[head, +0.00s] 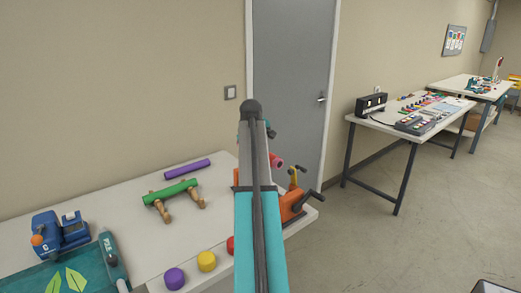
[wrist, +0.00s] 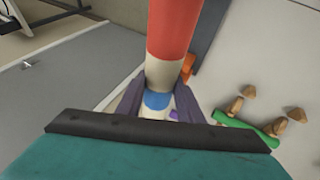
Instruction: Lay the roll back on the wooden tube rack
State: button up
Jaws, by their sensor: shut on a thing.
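In the wrist view my gripper (wrist: 158,100) is shut on a red roll (wrist: 171,35) with a pale band and a blue patch between the fingers. The roll points away toward the top of that picture. In the head view my arm hides the gripper; a red tube end (head: 276,160) shows just right of the arm. The wooden tube rack (head: 166,212) stands on the white table to the left, with a green roll (head: 170,192) lying across it. The rack's wooden pegs (wrist: 236,105) and the green roll (wrist: 262,139) also show at the wrist view's right, apart from the gripper.
A purple roll (head: 187,169) lies behind the rack. Purple (head: 174,278), yellow (head: 206,261) and red caps sit near the front edge. An orange cranked device (head: 292,207) is beside my arm. A blue device (head: 60,235) stands at left. White table surface is bare around the rack.

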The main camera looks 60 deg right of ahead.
jog(key=w+a+f, duration=0.1)
jog(key=w+a, duration=0.5)
jog(key=a, duration=0.5)
jog(key=w+a+f+n, duration=0.15)
jog(key=w+a, duration=0.45)
jog(key=a, duration=0.6)
jog(key=w+a+f+m, duration=0.1)
jog(key=w+a, duration=0.5)
jog(key=a, duration=0.5)
jog(key=a+f+n, duration=0.1)
jog(key=a+f, duration=0.1)
jog(key=a, duration=3.2)
jog(key=shift+s+a+f+t, duration=0.25)
jog(key=shift+s+a+t, duration=0.1)
jog(key=shift+a+t, duration=0.05)
jog(key=shift+s, duration=0.1)
